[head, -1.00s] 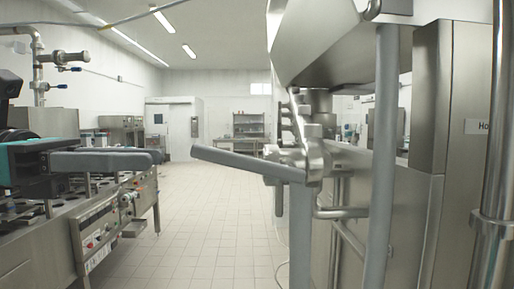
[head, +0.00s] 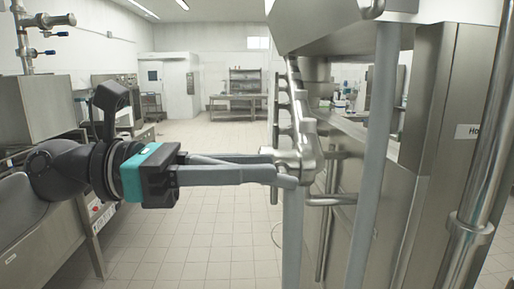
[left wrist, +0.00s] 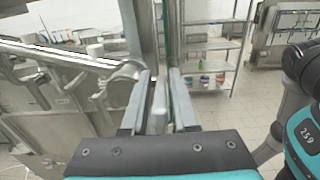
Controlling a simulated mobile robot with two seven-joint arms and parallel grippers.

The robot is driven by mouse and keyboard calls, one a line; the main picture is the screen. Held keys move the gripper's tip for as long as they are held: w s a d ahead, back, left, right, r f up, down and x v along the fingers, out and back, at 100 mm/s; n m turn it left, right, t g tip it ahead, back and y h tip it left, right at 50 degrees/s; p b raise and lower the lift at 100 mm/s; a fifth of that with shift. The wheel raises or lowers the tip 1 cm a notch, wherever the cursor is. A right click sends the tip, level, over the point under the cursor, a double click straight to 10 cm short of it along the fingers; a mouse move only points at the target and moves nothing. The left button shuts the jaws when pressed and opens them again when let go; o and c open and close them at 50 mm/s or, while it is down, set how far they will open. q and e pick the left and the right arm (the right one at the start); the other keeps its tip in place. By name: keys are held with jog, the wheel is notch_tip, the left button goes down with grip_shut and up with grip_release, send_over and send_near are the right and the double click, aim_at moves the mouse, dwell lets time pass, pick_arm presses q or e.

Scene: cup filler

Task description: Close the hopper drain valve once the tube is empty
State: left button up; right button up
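The hopper (head: 330,35) is the slanted steel body at upper right in the head view. Below it is the metal drain valve (head: 303,150), with a grey bar handle (head: 225,158) pointing left, roughly level. My left gripper (head: 278,178) reaches in from the left, its long grey fingers alongside the handle. In the left wrist view the two fingers (left wrist: 160,100) stand apart, with a grey bar that looks like the handle (left wrist: 158,115) between them. Narrow gaps seem to show beside it. I cannot make out the tube's contents. My right gripper is out of view.
Vertical steel pipes (head: 371,170) and a steel cabinet (head: 452,110) stand close on the right. A steel machine (head: 40,110) is at the left. Tiled floor (head: 225,230) is clear below my gripper. A shelf rack (left wrist: 212,60) shows in the left wrist view.

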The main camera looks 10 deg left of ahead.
pick_arm(q)
jog(key=shift+w+d, duration=0.1)
jog(key=shift+d, duration=0.45)
grip_shut()
dwell(1.2)
